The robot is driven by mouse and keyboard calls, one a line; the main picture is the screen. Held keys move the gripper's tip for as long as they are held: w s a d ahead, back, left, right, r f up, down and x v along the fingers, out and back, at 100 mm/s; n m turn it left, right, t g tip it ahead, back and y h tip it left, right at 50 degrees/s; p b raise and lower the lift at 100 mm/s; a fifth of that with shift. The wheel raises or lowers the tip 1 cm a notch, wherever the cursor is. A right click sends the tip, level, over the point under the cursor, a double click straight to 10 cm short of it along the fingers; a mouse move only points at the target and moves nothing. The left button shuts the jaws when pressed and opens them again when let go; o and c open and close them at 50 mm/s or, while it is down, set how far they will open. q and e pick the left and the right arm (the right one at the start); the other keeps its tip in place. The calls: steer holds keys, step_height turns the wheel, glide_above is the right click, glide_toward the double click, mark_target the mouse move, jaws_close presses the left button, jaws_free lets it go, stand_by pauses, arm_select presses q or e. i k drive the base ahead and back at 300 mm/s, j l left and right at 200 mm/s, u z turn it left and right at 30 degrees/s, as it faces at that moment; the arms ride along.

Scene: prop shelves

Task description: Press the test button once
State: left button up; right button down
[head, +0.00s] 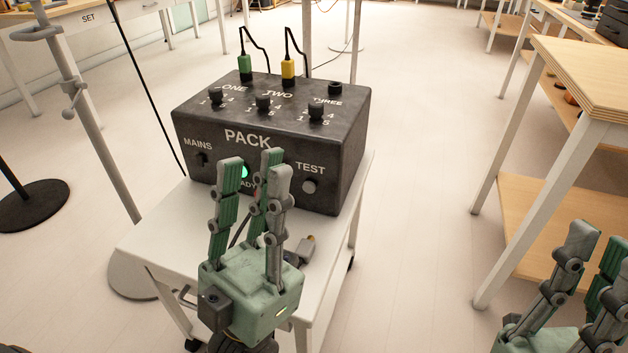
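The test button (310,186) is a small grey round button under the word TEST, at the right of the front face of a black box (345,160) marked PACK. It shows unobstructed. My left gripper (254,166) is in front of the box's front face, fingers up, to the left of the button and apart from it in the picture. Its fingers stand apart with nothing between them, and they hide part of the READY label and the lit green lamp (244,172). My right gripper (597,250) is at the bottom right, partly cut off, its fingers spread and empty, far from the box.
The box stands on a white cart (150,240). A mains switch (202,159) is at its front left. Green (245,66) and yellow (288,70) plugs stand on its top. A wooden-topped table (590,75) stands right; floor between is clear.

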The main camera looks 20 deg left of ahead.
mark_target(309, 187)
steer(key=k+j+z, duration=0.1)
steer(key=j, duration=0.3)
steer(key=j+z, duration=0.15)
steer(key=j, duration=0.2)
steer(key=k+j+z, duration=0.1)
steer(key=j, duration=0.3)
steer(key=k+j+z, duration=0.15)
steer(key=j, duration=0.2)
steer(key=k+j+z, duration=0.1)
steer(key=k+j, duration=0.1)
steer(key=j, duration=0.1)
